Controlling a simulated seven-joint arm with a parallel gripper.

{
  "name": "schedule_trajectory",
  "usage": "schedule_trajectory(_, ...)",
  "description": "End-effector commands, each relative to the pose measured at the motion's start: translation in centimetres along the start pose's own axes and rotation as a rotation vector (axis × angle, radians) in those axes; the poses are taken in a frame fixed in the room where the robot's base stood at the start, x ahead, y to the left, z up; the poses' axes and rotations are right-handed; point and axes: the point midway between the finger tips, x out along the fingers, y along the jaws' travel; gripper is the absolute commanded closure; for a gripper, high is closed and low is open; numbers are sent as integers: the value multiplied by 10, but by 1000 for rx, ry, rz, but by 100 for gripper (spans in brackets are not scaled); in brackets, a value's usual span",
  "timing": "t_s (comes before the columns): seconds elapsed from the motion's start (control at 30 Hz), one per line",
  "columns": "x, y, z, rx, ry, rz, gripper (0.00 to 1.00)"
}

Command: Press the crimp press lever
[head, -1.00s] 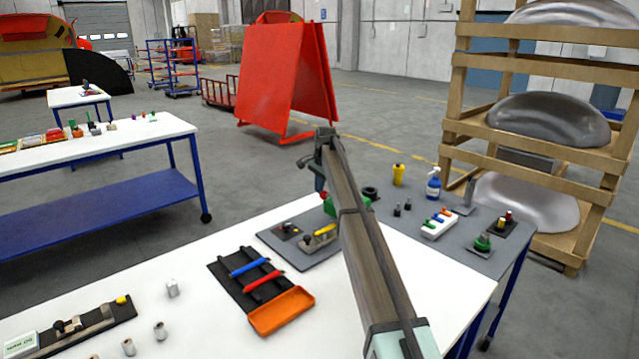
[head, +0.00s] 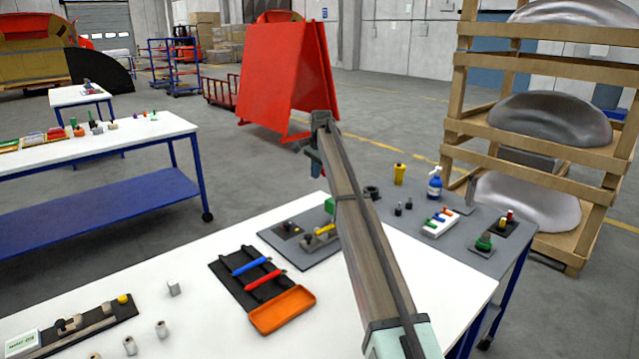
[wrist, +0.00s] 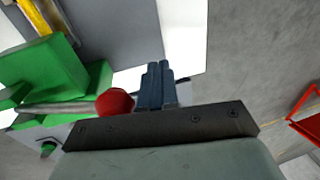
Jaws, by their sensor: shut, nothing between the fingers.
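The crimp press is a green block (wrist: 65,80) at the left of the wrist view. Its lever is a grey rod (wrist: 60,108) ending in a red ball knob (wrist: 115,103). My gripper (wrist: 157,72) has its blue fingers shut and empty. In the wrist view they appear just right of the knob; I cannot tell whether they touch it. In the head view my gripper (head: 317,170) is above the green press (head: 330,205), which my arm partly covers. The lever is not clear there.
A grey mat (head: 275,239) carries small fixtures beside the press. A black rack (head: 232,282) with blue and red tools and an orange tray (head: 283,325) lie nearer. A blue-and-white bottle (head: 434,185) and a yellow bottle (head: 399,174) stand right of my arm.

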Motion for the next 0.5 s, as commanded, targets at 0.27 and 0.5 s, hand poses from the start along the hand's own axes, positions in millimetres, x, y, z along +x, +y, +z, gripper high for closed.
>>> schedule_trajectory(0.27, -42, -35, -1, 0, 1, -1, 100)
schedule_trajectory(0.5, -62, -49, 0, 1, 0, 0, 100)
